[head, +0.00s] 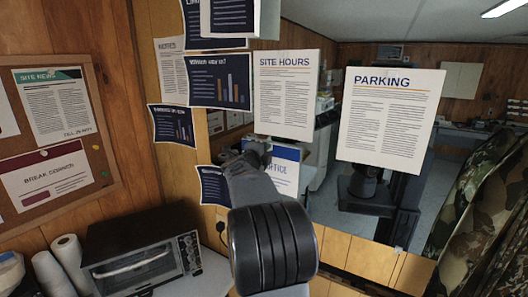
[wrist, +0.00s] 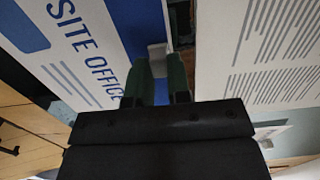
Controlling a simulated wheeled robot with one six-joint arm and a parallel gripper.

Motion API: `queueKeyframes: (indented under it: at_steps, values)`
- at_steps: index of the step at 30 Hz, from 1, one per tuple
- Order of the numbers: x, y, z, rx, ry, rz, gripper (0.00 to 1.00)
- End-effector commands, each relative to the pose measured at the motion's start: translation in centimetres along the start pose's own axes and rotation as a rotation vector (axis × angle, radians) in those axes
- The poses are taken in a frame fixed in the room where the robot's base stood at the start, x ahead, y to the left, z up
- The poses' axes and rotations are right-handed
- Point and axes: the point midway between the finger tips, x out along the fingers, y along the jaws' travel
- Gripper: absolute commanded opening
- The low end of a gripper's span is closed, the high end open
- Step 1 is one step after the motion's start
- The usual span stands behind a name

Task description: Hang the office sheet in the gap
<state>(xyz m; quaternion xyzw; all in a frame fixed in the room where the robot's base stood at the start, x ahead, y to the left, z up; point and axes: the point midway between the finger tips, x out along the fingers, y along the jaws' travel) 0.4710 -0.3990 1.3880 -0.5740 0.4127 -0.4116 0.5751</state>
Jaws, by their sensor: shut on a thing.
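The office sheet is white with a blue top band and reads "SITE OFFICE" in the wrist view (wrist: 75,50). In the head view the office sheet (head: 288,168) is partly hidden behind my arm, just below the "SITE HOURS" sheet (head: 286,95). My gripper (wrist: 160,78) is shut on the office sheet by its edge, at a small grey piece; the fingertips are hard to make out in the head view. The "PARKING" sheet (head: 390,118) hangs to the right. A narrow gap shows between "SITE HOURS" and "PARKING".
Several dark-blue and white sheets, one with a bar chart (head: 220,80), crowd the left. A cork board (head: 100,150) hangs on the wood wall. A toaster oven (head: 145,255) and paper rolls (head: 68,262) stand below. Camouflage cloth (head: 485,200) hangs at right.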

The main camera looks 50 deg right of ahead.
Motion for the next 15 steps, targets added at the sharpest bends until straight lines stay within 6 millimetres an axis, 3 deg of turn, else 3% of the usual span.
queueKeyframes:
  at_steps: [15]
  values:
    - [0.64,0.00,-0.06,0.000,0.000,0.000,0.00]
